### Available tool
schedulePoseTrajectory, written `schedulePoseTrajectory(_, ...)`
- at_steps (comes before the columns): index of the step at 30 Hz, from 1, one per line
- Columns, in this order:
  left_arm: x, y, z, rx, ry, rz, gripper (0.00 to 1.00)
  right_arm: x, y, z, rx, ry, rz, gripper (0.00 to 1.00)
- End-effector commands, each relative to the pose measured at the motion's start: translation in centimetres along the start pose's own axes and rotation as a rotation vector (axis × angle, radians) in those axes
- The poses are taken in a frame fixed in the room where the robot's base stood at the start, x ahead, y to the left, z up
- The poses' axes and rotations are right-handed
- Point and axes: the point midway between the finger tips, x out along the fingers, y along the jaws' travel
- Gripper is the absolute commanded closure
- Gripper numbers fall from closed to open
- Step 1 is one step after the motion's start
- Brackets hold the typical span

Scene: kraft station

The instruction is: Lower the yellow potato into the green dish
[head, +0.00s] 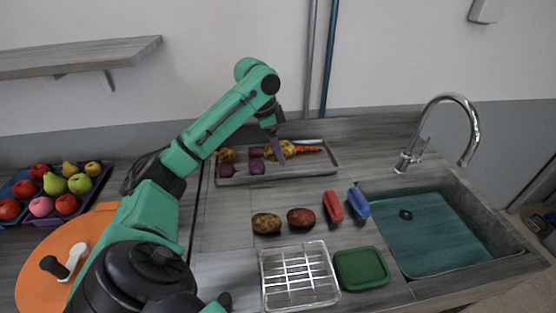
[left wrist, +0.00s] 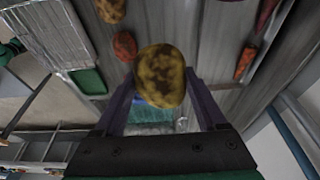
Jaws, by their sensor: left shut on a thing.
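My left gripper (head: 277,146) is above the back tray in the head view, with its fingers pointing down. It is shut on the yellow potato (left wrist: 160,76), which is mottled with dark patches and sits between the two purple fingers in the left wrist view. In the head view the potato is partly hidden by a finger. The green dish (head: 361,268) lies at the front of the counter, to the right of the wire rack and well away from the gripper. It also shows in the left wrist view (left wrist: 89,81). My right gripper is not in view.
The metal tray (head: 230,180) holds purple vegetables and an orange carrot (head: 308,149). A brown potato (head: 266,223), a red potato (head: 301,217), a red brush (head: 333,206) and a blue brush (head: 359,203) lie between it and the dish. A wire rack (head: 298,275) and sink (head: 440,235) flank the dish.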

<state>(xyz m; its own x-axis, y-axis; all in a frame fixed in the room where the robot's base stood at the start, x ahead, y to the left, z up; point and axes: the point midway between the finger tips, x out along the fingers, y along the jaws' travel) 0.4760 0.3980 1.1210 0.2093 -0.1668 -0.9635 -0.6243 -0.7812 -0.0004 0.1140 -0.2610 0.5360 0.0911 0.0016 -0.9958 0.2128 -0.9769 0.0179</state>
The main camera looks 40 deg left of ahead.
Motion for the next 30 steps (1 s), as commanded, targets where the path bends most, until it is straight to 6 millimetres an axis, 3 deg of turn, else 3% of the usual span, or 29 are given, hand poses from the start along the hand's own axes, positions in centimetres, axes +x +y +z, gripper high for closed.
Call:
schedulePoseTrajectory(7,-1.1,1.2,-1.1,0.004,-0.001,0.001,0.89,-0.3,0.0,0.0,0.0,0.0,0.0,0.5)
schedulePoseTrajectory(14,-0.4,5.6,-3.9,0.006,-0.001,0.003,0.89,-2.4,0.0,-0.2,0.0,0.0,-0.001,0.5)
schedulePoseTrajectory(20,1.1,9.7,-6.3,0.005,-0.002,0.005,0.89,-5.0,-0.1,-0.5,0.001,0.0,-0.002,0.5)
schedulePoseTrajectory(30,5.9,16.2,-9.5,0.004,0.001,0.005,0.89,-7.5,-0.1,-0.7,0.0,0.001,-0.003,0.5)
